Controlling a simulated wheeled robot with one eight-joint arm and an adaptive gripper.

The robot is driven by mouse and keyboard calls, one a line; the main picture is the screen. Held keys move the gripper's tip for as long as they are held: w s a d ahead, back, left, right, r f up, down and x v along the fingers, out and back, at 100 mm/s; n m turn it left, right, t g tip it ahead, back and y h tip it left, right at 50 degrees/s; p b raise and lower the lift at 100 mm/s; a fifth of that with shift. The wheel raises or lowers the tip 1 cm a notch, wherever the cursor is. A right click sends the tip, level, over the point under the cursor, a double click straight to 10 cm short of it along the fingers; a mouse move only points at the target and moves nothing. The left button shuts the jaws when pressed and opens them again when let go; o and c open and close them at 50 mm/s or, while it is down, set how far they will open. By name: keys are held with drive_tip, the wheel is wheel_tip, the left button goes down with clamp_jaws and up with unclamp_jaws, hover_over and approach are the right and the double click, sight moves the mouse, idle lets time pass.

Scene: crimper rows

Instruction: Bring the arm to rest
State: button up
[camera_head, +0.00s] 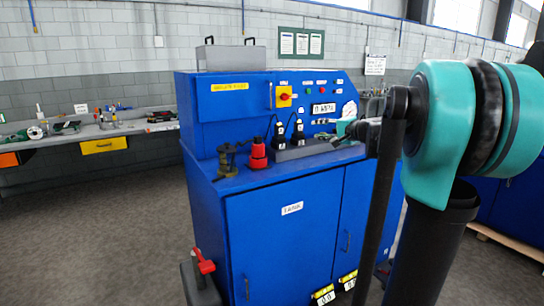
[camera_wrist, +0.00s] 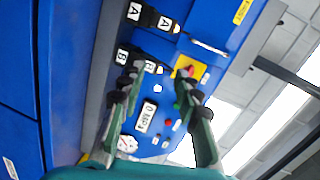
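My gripper (camera_head: 335,135) is in front of the blue machine's control panel, to the right of the black tools; my arm partly hides the area. In the wrist view my gripper (camera_wrist: 160,82) shows two fingers spread apart with nothing between them. The panel, with its gauge (camera_wrist: 127,144) and small display (camera_wrist: 146,116), lies beyond the fingers. Two black tools (camera_head: 279,134) (camera_head: 298,130) stand upright at the grey block (camera_head: 305,149). In the wrist view, black parts labelled A (camera_wrist: 152,17) and B (camera_wrist: 124,57) are near the left finger, apart from it as far as I can tell.
The blue machine (camera_head: 285,235) has a red object (camera_head: 258,156) and a dark green fixture (camera_head: 227,160) on its ledge. A red-handled item (camera_head: 203,265) stands at its front left. A workbench (camera_head: 90,133) with tools is at the left wall. The floor at left is clear.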

drive_tip(key=s+a+f+n+g+h, duration=0.1)
drive_tip(key=s+a+f+n+g, duration=0.35)
drive_tip(key=s+f, duration=0.7)
drive_tip(key=s+d+f+n+g+h, duration=0.2)
drive_tip(key=s+d+f+h, duration=0.1)
drive_tip(key=s+f, duration=0.9)
drive_tip(key=s+d+f+n+g+h, duration=0.2)
drive_tip(key=s+f+h, duration=0.3)
drive_tip(key=s+f, duration=0.7)
drive_tip(key=shift+s+d+f+n, duration=0.45)
drive_tip(key=shift+d+f, duration=0.1)
drive_tip(key=shift+f, duration=0.4)
drive_tip(key=shift+w, duration=0.1)
drive_tip(key=shift+c, duration=0.4)
